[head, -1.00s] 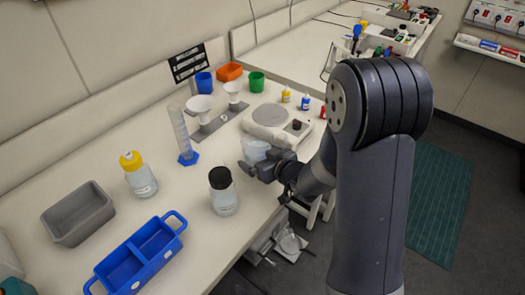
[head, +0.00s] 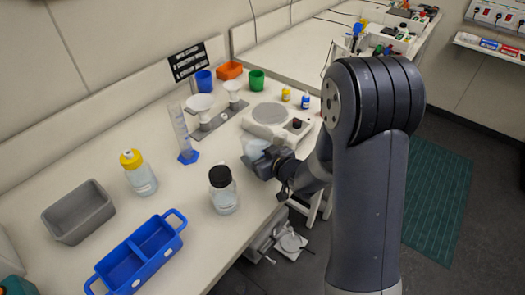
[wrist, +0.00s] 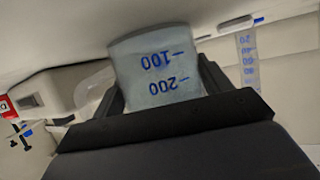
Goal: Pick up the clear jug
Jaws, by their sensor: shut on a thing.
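The clear jug (head: 254,146) is a translucent vessel near the bench's front edge, partly hidden behind my gripper in the head view. In the wrist view the jug (wrist: 155,75) sits between the two fingers, with blue marks 100 and 200 that read upside down. A clear curved part, perhaps its handle or spout, shows at its left. My gripper (head: 258,160) is shut on the jug; it also shows in the wrist view (wrist: 160,100). I cannot tell whether the jug's base touches the bench.
A black-capped bottle (head: 223,190) stands close in front and left of the gripper. A white hotplate (head: 270,116) lies just behind. A measuring cylinder (head: 181,135), a yellow-capped bottle (head: 138,172), a blue caddy (head: 140,257) and a grey bin (head: 78,212) stand to the left.

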